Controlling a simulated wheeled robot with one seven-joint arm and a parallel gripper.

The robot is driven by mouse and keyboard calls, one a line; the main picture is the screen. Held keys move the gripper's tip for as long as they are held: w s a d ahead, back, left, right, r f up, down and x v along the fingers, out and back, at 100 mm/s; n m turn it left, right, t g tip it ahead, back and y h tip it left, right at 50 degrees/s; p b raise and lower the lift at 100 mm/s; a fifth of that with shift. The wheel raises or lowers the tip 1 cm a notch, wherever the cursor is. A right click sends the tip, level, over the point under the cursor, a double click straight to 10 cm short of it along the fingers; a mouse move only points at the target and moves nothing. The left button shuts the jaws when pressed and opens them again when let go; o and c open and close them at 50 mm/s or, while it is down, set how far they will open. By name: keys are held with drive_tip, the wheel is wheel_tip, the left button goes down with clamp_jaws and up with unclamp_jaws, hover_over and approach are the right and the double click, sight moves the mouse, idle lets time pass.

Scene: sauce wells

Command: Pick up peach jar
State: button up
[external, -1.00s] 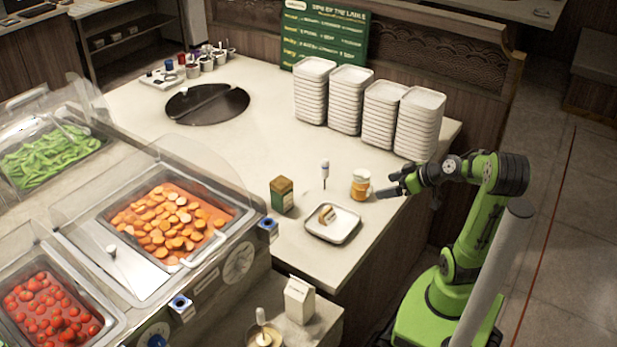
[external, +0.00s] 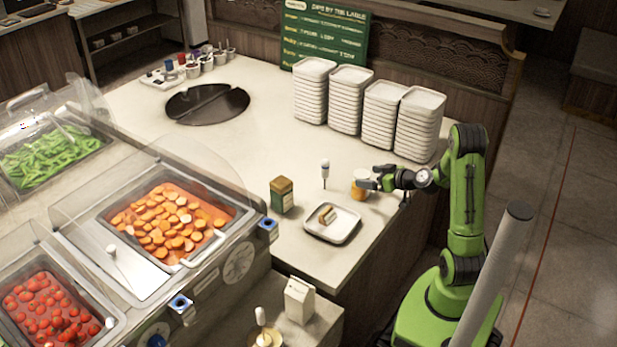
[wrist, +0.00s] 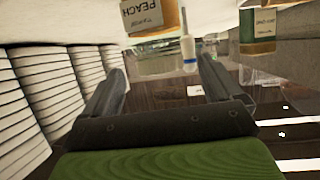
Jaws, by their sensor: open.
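The peach jar (external: 359,189), orange with a pale top, stands upright on the counter behind the square tray. The jar appears beyond the fingertips, roughly in line with the gap. I cannot tell whether they touch.
Plate stacks (external: 420,120) stand behind my gripper. A square tray (external: 318,232) with a small item lies in front. The counter toward the round black well (external: 207,104) is clear.

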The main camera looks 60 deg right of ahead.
drive_tip(key=x, duration=0.4)
drive_tip(key=shift+s+f, duration=0.1)
